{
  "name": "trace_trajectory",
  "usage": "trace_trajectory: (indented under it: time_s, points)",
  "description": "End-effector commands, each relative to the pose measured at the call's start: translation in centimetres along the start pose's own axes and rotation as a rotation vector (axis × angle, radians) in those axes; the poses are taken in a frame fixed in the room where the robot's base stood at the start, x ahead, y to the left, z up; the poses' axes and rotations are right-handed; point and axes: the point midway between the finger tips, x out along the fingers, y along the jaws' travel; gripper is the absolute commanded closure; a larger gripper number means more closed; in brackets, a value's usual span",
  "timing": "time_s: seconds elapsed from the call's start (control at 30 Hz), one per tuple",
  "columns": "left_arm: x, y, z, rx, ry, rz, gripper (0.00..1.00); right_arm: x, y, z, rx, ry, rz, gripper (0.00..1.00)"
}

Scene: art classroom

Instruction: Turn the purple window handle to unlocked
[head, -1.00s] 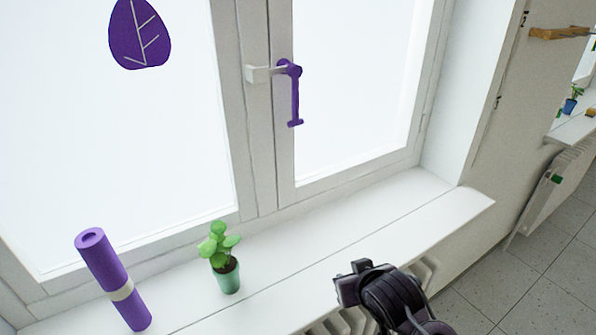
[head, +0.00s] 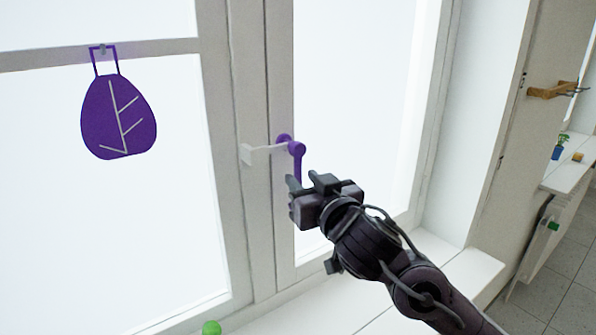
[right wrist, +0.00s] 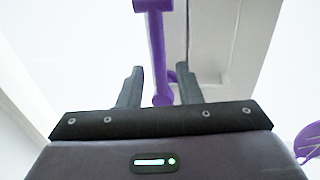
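The purple window handle (head: 297,165) is on the window frame. Its bar hangs straight down from the pivot, and its lower part is hidden behind my right gripper (head: 308,182) in the head view. My right gripper is just in front of the bar, fingers open. In the right wrist view the handle bar (right wrist: 157,50) shows between the two spread fingers (right wrist: 158,68), with a gap on each side. I cannot tell how deep the bar sits between them. My left gripper is not in view.
A purple leaf ornament (head: 119,118) hangs on the left pane. The white sill (head: 330,308) is below, with the top of a green plant (head: 211,327). A wooden wall rack (head: 551,91) is at right.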

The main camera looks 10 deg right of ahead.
Motion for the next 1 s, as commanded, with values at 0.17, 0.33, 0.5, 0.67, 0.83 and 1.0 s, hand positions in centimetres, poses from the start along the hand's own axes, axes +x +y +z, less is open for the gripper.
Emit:
trace_trajectory:
  time_s: [0.17, 0.33, 0.5, 0.67, 0.83, 1.0]
  points:
    - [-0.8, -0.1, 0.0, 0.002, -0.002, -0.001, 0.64, 2.3, 0.0, -0.2, 0.001, -0.001, 0.001, 0.68]
    - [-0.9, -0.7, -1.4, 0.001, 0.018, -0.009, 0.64, 3.0, 0.0, 0.0, 0.000, -0.001, 0.000, 0.68]
    - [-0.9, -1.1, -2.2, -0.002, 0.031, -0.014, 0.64, 3.0, 0.0, 0.1, -0.001, -0.001, 0.000, 0.68]
    - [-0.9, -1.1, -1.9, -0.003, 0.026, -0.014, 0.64, 3.0, 0.0, 0.1, 0.000, -0.001, 0.001, 0.84]
    - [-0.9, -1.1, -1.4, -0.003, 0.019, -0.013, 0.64, 3.0, 0.0, 0.1, 0.000, -0.001, 0.001, 1.00]
    - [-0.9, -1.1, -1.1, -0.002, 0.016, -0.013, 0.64, 3.0, 0.0, 0.1, 0.000, -0.001, 0.001, 1.00]
